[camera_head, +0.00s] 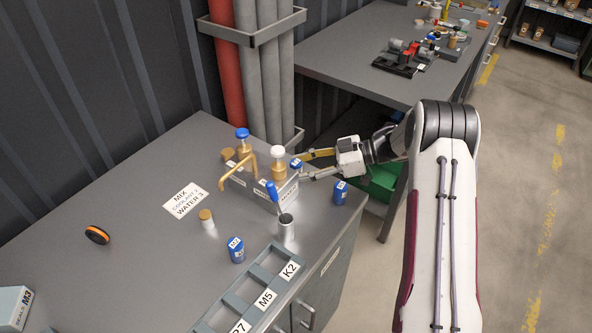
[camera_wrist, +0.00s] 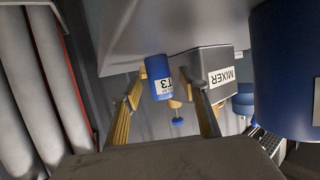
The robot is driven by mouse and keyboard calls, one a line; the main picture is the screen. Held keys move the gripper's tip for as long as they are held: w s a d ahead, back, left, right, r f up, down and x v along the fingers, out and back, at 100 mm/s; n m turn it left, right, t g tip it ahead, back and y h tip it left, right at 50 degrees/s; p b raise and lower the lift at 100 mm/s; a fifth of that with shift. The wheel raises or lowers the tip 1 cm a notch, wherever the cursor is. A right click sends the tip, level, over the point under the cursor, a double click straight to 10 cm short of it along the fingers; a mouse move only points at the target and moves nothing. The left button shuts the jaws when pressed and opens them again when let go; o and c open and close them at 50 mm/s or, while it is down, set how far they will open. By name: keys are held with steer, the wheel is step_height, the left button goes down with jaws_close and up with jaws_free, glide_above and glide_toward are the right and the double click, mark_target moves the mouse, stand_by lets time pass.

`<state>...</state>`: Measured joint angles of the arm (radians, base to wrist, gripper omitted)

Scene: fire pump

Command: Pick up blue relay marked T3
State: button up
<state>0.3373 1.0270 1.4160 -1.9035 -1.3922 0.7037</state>
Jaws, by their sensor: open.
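The blue relay marked T3 (camera_wrist: 158,77) shows in the wrist view, which looks upside down, with its white label facing the camera. In the head view a small blue relay (camera_head: 295,163) stands at my fingertips, beside the mixer block. My gripper (camera_head: 304,166) is open, its two fingers spread around the relay's position. In the wrist view my gripper (camera_wrist: 168,88) has one finger on each side of T3, with gaps visible. I cannot tell how deep T3 is between the fingers.
The mixer block (camera_wrist: 212,75) with brass taps stands close beside T3. Another blue relay (camera_head: 340,192) stands near the table edge, below my gripper. A third blue relay (camera_head: 236,250) stands by a labelled rack (camera_head: 258,275). A metal cup (camera_head: 286,230) holds a blue-handled tool.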

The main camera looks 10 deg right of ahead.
steer(key=c, duration=1.2)
steer(key=shift+r, duration=0.1)
steer(key=shift+r, duration=4.9)
